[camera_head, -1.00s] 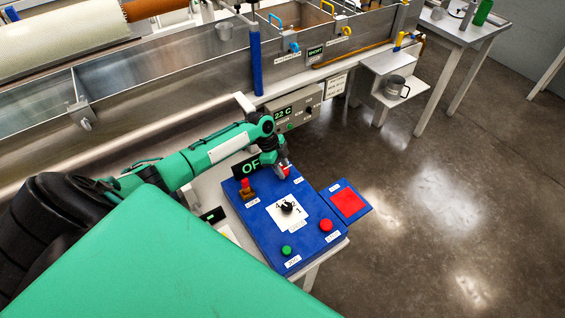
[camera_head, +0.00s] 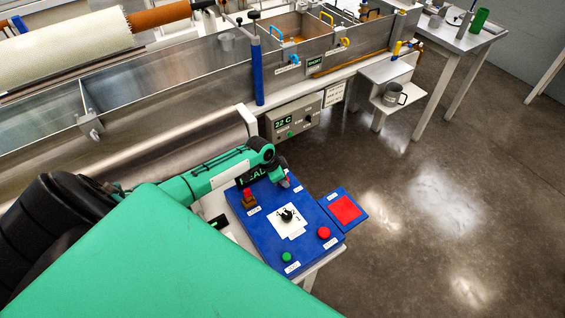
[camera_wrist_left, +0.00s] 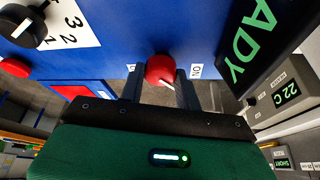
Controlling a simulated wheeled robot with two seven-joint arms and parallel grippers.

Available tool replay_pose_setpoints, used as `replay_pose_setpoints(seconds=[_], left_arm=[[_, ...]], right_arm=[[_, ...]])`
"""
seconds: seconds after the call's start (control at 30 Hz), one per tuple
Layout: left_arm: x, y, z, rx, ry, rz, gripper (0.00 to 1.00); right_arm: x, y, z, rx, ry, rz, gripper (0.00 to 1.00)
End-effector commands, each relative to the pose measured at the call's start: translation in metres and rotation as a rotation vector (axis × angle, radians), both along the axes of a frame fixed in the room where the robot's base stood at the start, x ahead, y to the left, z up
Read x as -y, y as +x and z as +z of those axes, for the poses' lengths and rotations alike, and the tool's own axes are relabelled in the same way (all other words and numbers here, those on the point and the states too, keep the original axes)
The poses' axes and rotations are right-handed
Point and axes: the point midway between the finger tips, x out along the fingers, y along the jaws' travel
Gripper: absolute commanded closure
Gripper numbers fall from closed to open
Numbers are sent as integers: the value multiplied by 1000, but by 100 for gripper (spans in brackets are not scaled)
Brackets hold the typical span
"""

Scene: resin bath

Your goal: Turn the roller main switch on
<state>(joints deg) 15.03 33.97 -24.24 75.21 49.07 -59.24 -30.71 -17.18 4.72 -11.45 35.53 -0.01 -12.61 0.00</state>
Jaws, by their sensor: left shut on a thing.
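The roller main switch is a red knob with a white pointer mark, seen in the left wrist view (camera_wrist_left: 158,68) between my fingers. Its mark points down and right, toward the side of the "ON" label (camera_wrist_left: 196,72). My left gripper (camera_head: 284,181) is shut on this knob at the far end of the blue control panel (camera_head: 263,226). In the head view the gripper mostly hides the knob. The dark display (camera_wrist_left: 252,40) beside it shows green "READY" lettering, partly cut off. My right gripper is not in view.
The panel also carries a black numbered selector (camera_head: 287,215), a red button (camera_head: 324,232), a green button (camera_head: 286,257) and a red-topped switch (camera_head: 248,196). A red pad (camera_head: 344,208) sits at its right. The metal bath (camera_head: 165,75) stands behind; open floor lies right.

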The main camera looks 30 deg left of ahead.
Motion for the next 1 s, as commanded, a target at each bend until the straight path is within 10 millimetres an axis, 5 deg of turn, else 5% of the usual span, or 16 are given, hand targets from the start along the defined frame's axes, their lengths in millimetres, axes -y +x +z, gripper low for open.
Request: replay_pose_setpoints(seconds=[0.47, 0.5, 0.6, 1.0], left_arm=[[-1, 2, 2, 4, 1, 19, 89], [-1, 1, 2, 5, 1, 18, 65], [-1, 1, 1, 3, 1, 17, 45], [-3, -1, 4, 1, 2, 15, 45]], right_arm=[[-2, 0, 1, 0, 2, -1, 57], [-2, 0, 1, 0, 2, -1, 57], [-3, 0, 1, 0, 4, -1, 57], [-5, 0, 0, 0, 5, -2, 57]])
